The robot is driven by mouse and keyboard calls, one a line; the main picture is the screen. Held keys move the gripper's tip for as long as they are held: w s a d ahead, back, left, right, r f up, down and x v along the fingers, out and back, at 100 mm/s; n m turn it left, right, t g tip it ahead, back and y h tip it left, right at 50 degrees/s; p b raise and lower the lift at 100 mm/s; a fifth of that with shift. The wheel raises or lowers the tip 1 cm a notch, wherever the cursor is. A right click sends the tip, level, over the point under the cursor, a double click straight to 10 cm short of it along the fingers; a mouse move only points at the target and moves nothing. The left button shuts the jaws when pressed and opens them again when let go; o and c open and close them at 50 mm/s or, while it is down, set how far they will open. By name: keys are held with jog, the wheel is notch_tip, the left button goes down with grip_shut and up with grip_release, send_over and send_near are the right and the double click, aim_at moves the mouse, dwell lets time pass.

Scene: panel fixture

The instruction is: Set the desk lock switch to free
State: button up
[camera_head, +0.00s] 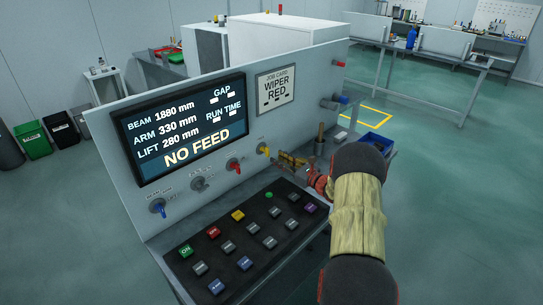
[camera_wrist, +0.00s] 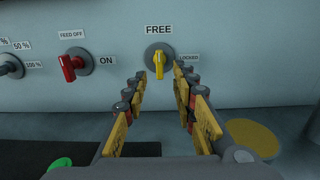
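The desk lock switch (camera_wrist: 158,64) has a yellow handle on a grey round base, with FREE above it and LOCKED to its right. Its handle stands upright in the wrist view, in line with the FREE label. In the head view the yellow switch (camera_head: 263,149) is the rightmost in the row under the screen. My gripper (camera_wrist: 161,80) is open, with one yellow finger on each side of the handle's line. I see no clear contact with the handle. The gripper also shows in the head view (camera_head: 289,162), just right of the switch.
A red feed switch (camera_wrist: 72,65) sits to the left, with a grey selector (camera_wrist: 10,66) beyond it. The button desk (camera_head: 240,240) lies below the panel. The screen (camera_head: 190,128) reads NO FEED. A job card (camera_head: 275,87) reads WIPER RED.

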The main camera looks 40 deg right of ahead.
jog(key=shift+s+d, duration=0.15)
jog(key=shift+s, duration=2.2)
